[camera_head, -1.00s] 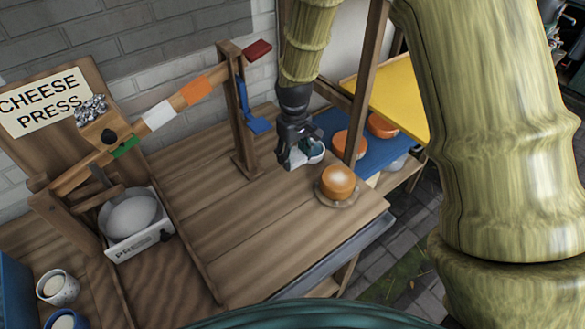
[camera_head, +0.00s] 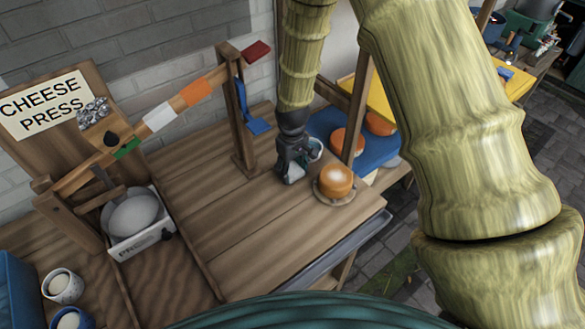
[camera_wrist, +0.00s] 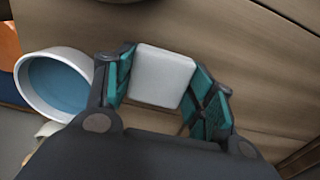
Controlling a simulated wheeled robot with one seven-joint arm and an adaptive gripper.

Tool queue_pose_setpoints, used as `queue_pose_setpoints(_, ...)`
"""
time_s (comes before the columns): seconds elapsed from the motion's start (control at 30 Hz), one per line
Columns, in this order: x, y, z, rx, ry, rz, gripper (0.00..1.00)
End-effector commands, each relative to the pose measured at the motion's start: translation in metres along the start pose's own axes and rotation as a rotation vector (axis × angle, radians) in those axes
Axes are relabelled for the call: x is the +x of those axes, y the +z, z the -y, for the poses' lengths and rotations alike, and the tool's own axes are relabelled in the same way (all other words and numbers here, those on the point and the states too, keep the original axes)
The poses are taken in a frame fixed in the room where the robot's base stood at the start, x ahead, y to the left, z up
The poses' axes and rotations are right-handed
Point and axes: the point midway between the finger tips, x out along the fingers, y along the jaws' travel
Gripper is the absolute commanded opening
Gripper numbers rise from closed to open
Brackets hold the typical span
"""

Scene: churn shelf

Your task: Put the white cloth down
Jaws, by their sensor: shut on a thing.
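The white cloth (camera_wrist: 162,75) looks like a small pale block with rounded edges in the wrist view. It sits between the two teal-padded fingers of my gripper (camera_wrist: 165,88), which is shut on it. In the head view my gripper (camera_head: 290,172) points down, low over the wooden tabletop (camera_head: 235,215), left of an orange cheese wheel (camera_head: 335,180). There the white cloth (camera_head: 294,176) shows only as a small pale patch at the fingertips. I cannot tell whether it touches the wood.
A white cup, blue inside (camera_wrist: 57,84), stands close beside my gripper. The cheese wheel rests on a small plate. A wooden post (camera_head: 358,115) rises behind it. The cheese press lever (camera_head: 180,103) and its upright (camera_head: 240,120) stand left. The front-middle tabletop is clear.

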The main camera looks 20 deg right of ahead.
Motion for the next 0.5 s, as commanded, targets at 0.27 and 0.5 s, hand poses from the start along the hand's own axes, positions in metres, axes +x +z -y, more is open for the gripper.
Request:
queue_pose_setpoints(0.27, 0.003, 0.0002, 0.0, 0.0, 0.0, 0.001, 0.58)
queue_pose_setpoints(0.5, 0.0026, 0.0003, 0.0, 0.0, 0.0, 0.001, 0.63)
